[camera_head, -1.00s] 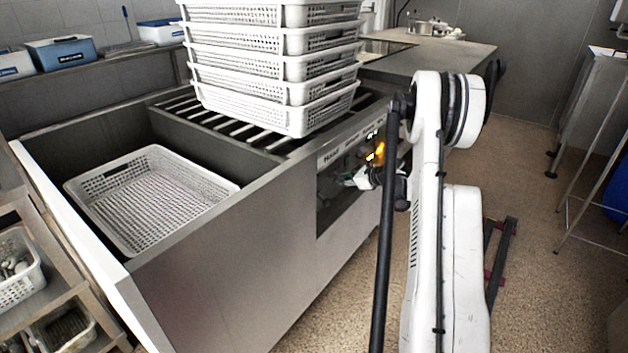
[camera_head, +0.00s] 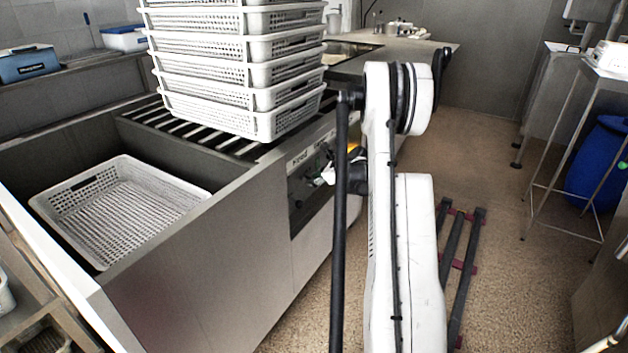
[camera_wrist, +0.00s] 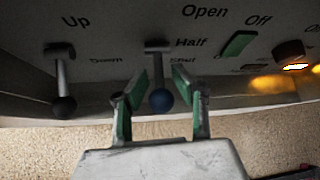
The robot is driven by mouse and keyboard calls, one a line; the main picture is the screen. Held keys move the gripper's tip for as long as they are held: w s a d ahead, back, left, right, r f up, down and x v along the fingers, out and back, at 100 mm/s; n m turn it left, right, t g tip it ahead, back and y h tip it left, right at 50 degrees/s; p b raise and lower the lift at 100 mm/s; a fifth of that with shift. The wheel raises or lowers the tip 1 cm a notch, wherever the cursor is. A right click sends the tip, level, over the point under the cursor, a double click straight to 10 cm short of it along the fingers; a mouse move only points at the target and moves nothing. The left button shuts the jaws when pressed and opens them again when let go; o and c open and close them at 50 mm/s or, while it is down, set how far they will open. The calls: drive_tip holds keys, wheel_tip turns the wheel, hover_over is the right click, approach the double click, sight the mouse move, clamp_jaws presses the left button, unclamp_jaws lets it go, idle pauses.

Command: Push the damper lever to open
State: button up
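In the wrist view, a lever with a dark blue ball knob (camera_wrist: 161,100) stands out from the grey control panel (camera_wrist: 110,70), under the words Open, Half and a partly covered Shut. My gripper (camera_wrist: 159,80) is open, with one green-padded finger on each side of this lever. The blue knob is between the fingers; I cannot tell whether either finger touches it. A second lever with a black ball knob (camera_wrist: 63,107) is to the left, by the words Up and Down. In the head view, my arm mostly hides the gripper at the machine front (camera_head: 309,165).
A green switch (camera_wrist: 238,43) and a dark rotary knob (camera_wrist: 288,50) are right of the blue-knob lever, near orange lights. White baskets (camera_head: 215,120) are stacked on the machine's slatted top. Another basket (camera_head: 60,215) sits in the basin. Floor (camera_head: 490,160) is open at right.

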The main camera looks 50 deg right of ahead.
drive_tip(key=o, duration=0.3)
drive_tip(key=shift+s+r, duration=0.1)
drive_tip(key=v, duration=1.1)
drive_tip(key=shift+s+r, duration=0.25)
drive_tip(key=shift+s, duration=0.05)
